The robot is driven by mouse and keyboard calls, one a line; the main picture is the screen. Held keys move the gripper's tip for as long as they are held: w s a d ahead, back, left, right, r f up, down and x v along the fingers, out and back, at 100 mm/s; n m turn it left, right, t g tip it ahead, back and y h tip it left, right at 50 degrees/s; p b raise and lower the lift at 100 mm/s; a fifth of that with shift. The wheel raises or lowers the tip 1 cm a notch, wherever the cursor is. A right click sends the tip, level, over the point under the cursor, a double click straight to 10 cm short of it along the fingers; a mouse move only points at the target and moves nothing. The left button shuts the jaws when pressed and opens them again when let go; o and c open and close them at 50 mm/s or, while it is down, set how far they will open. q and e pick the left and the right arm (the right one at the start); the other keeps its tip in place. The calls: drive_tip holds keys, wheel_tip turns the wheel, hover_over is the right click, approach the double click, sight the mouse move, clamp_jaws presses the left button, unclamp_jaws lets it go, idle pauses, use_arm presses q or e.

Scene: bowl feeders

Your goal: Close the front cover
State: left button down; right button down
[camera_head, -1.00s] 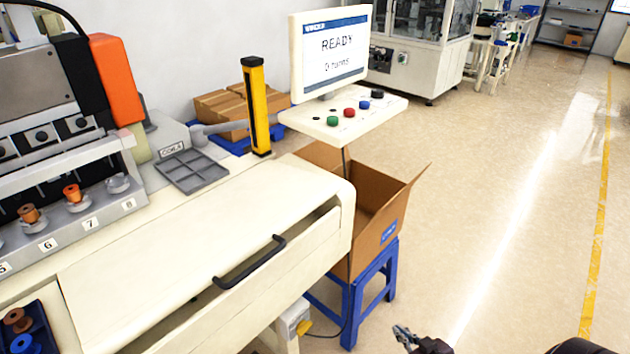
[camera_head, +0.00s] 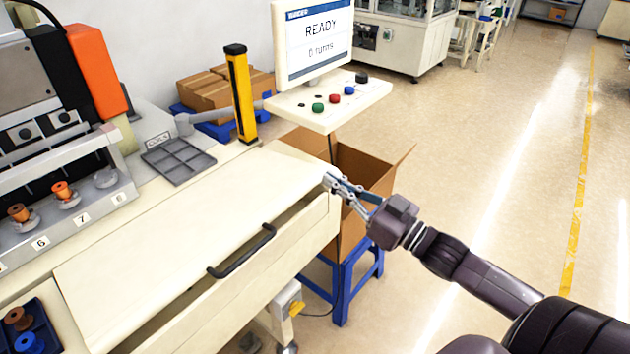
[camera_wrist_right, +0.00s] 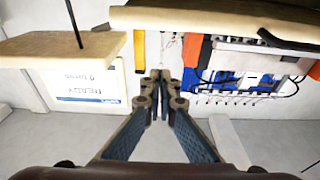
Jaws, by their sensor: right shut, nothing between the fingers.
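The front cover (camera_head: 175,225) is a wide cream panel on the winding machine, with a black bar handle (camera_head: 242,251) near its front edge. A dark gap shows under the front edge, so the cover stands apart from the body below. It also shows upside down in the wrist view (camera_wrist_right: 200,18). My right gripper (camera_head: 334,185) is shut and empty, by the cover's right end near the cardboard box; I cannot tell whether it touches the cover. Its fingers (camera_wrist_right: 160,78) meet in the wrist view. My left gripper is not in view.
A control shelf (camera_head: 345,103) with coloured buttons and a READY screen (camera_head: 314,40) stands behind the gripper. A cardboard box (camera_head: 365,170) sits on a blue stool (camera_head: 345,285). A yellow post (camera_head: 242,95) and grey tray (camera_head: 178,160) are behind the cover. Floor at right is clear.

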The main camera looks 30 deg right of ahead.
drive_tip(key=r+p, duration=0.1)
hover_over(315, 184)
drive_tip(key=s+a, duration=0.1)
drive_tip(key=a, duration=0.1)
drive_tip(key=f, duration=0.1)
drive_tip(key=s+f, duration=0.1)
drive_tip(key=shift+d+f, duration=0.25)
drive_tip(key=shift+f, duration=0.1)
drive_tip(key=shift+s+f+p, duration=0.15)
drive_tip(key=shift+f+p, duration=0.15)
drive_tip(key=shift+f, duration=0.4)
drive_tip(key=shift+f, duration=0.1)
